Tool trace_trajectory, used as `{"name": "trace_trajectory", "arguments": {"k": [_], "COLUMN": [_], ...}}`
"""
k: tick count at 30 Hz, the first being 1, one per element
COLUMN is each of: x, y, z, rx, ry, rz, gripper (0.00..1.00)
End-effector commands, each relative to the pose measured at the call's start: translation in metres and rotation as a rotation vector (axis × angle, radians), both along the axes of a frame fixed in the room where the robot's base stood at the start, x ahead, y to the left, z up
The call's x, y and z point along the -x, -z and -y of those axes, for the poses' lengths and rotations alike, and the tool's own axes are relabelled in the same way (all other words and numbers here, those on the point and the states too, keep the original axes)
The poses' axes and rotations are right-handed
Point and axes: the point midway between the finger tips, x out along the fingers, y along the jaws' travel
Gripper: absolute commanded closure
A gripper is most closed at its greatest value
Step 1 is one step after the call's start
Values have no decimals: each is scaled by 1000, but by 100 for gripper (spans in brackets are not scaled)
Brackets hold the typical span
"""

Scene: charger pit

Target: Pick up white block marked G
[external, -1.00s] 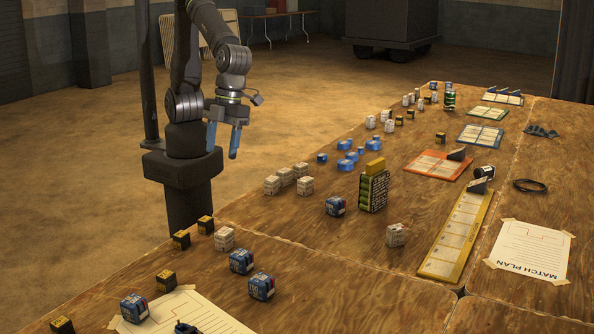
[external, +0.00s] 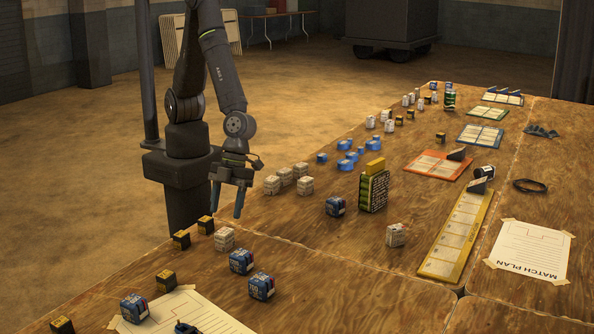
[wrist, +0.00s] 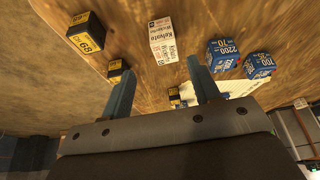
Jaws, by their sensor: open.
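Several white blocks stand on the wooden table; I cannot make out a G on any of them. One white block (external: 224,239) stands alone near the left edge, and it also shows in the wrist view (wrist: 163,41) with small print on it. A group of white blocks (external: 306,186) stands farther back, and another white block (external: 396,235) stands apart to the right. My gripper (external: 227,203) is open and empty, pointing down above the table's left edge. In the wrist view my gripper (wrist: 160,70) has the lone white block ahead, between the lines of its fingers.
Black-and-yellow blocks (external: 181,240) stand close to the lone white block. Blue blocks (external: 241,261) stand in front of it. A tall green-and-black pack (external: 373,190) and a yellow tray (external: 455,235) are to the right.

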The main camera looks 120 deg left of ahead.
Motion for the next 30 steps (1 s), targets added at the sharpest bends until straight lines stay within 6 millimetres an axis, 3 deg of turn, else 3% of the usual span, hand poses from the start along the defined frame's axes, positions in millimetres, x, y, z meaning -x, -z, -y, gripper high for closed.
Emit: {"name": "trace_trajectory", "arguments": {"k": [3,13,22,30], "x": [0,-3,-9,-10], "y": [15,32,65,73], "z": [6,13,25,29], "rx": [-1,-1,-1,-1], "ry": [1,0,0,0], "rz": [-2,-1,-3,0], "gripper": [44,44,44,44]}}
